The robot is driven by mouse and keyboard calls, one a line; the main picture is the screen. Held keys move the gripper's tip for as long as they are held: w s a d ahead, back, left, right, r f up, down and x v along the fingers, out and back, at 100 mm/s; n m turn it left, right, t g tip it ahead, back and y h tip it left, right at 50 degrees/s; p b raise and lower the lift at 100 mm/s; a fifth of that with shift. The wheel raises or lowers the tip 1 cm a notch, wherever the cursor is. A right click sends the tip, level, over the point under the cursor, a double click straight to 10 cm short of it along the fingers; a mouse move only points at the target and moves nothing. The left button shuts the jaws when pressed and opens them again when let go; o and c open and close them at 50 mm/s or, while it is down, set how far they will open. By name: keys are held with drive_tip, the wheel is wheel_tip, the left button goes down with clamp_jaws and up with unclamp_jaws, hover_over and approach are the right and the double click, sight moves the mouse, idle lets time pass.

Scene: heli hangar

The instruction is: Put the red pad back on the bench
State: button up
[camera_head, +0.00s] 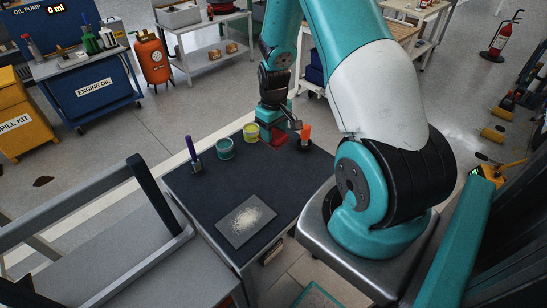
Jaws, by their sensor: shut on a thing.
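The red pad (276,138) shows at the far edge of a dark-topped bench (185,190), partly hidden by my gripper. My gripper (281,127) points down and is shut on the red pad. Whether the pad touches the bench top or hangs just above it I cannot tell.
On the bench are a teal pot (225,149), a yellow pot (251,133), a purple-handled tool (194,152) and an orange-handled tool (305,133) close to the gripper. A grey plate (246,221) with pale grains lies nearer. The bench middle is clear. A grey-railed cart (150,262) stands at left.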

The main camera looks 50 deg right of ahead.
wheel_tip(320, 180, down, 12)
drive_tip(key=shift+r+p, duration=0.15)
drive_tip(key=shift+p, duration=0.65)
drive_tip(key=o, duration=1)
drive_tip(key=shift+o, duration=0.2)
wheel_tip(320, 180, up, 12)
drive_tip(key=shift+a+f+b, duration=0.1)
drive_tip(key=shift+b, duration=0.8)
drive_tip(key=s+a+r+n+t+y, duration=0.1)
drive_tip(key=s+a+r+n+y, duration=0.15)
drive_tip(key=a+r, duration=1.7)
drive_tip(key=s+a+r+n+y, duration=0.1)
drive_tip(key=s+a+r+n, duration=0.1)
drive_tip(key=s+a, duration=0.4)
drive_tip(key=s+a+r+n+g, duration=0.1)
drive_tip(key=s+a+r+n, duration=0.2)
drive_tip(key=s, duration=0.7)
drive_tip(key=a+r, duration=0.2)
drive_tip(key=a, duration=0.2)
drive_tip(key=shift+a+y, duration=0.15)
drive_tip(key=shift+y, duration=0.2)
